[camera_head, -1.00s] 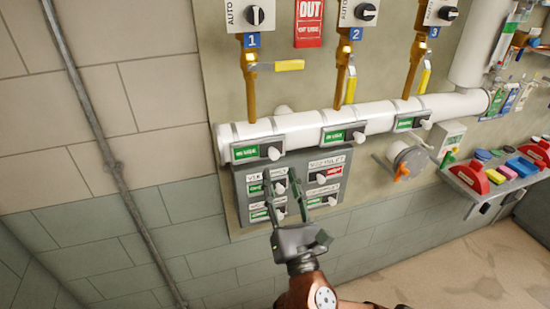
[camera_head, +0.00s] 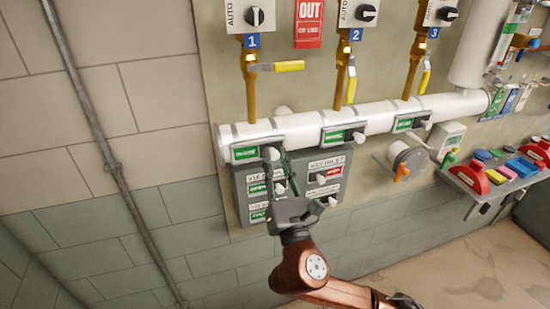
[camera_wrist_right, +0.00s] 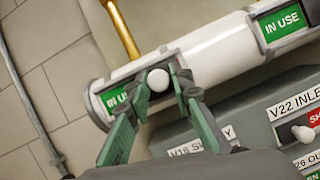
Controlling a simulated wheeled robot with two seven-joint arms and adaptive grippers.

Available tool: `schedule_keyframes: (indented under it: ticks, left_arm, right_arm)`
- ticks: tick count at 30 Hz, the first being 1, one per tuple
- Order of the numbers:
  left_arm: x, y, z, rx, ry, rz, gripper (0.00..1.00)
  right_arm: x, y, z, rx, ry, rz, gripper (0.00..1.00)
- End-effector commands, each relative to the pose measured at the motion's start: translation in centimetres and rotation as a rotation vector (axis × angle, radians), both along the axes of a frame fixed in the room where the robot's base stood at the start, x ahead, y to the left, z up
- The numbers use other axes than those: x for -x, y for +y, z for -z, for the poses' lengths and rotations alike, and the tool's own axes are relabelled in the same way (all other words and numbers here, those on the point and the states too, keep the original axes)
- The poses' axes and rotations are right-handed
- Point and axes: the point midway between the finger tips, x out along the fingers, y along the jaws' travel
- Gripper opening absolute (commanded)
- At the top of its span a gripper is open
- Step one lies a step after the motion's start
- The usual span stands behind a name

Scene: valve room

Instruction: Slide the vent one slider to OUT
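The leftmost slider on the white pipe, which I take for the vent one slider, has a green IN USE plate (camera_head: 245,153) and a round white knob (camera_head: 272,154) at its right end. In the right wrist view the knob (camera_wrist_right: 158,80) appears between the two green fingers of my right gripper (camera_wrist_right: 162,90). That gripper (camera_head: 277,168) is open, fingers pointing up at the knob. Whether a finger touches it I cannot tell. The right part of the slider is partly hidden by the fingers. My left gripper is not in view.
Below the pipe is a grey panel (camera_head: 239,207) with several smaller sliders; one, V22 INLET, shows red (camera_head: 326,173). My right gripper covers part of this panel. Two more IN USE sliders (camera_head: 334,136) sit farther right on the pipe. A yellow-handled valve (camera_head: 289,66) is above.

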Motion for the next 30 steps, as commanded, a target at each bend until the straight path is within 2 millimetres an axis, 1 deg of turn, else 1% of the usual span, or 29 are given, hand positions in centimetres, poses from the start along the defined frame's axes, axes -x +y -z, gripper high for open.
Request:
schedule_keyframes:
  ticks: [1, 8, 21, 23, 25, 30]
  left_arm:
    - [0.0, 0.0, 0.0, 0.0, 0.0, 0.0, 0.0]
    - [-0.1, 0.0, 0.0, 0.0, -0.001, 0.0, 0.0]
    - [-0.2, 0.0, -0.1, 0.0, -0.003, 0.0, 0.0]
    - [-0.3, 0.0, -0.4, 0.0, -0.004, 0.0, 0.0]
    - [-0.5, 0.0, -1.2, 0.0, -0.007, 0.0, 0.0]
    - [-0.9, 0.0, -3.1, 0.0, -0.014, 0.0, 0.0]
  right_arm:
    - [0.0, 0.0, 0.0, 0.0, 0.0, 0.001, 0.15]
    - [0.0, -0.1, 0.0, -0.001, 0.001, 0.002, 0.0]
    - [0.0, 0.0, 0.0, 0.0, 0.002, 0.003, 0.0]
    - [0.1, 0.4, -0.1, 0.0, 0.002, 0.001, 0.0]
    - [0.4, 1.4, -0.3, -0.001, 0.004, 0.0, 0.0]
    - [1.4, 4.6, -0.3, 0.0, 0.005, -0.002, 0.0]
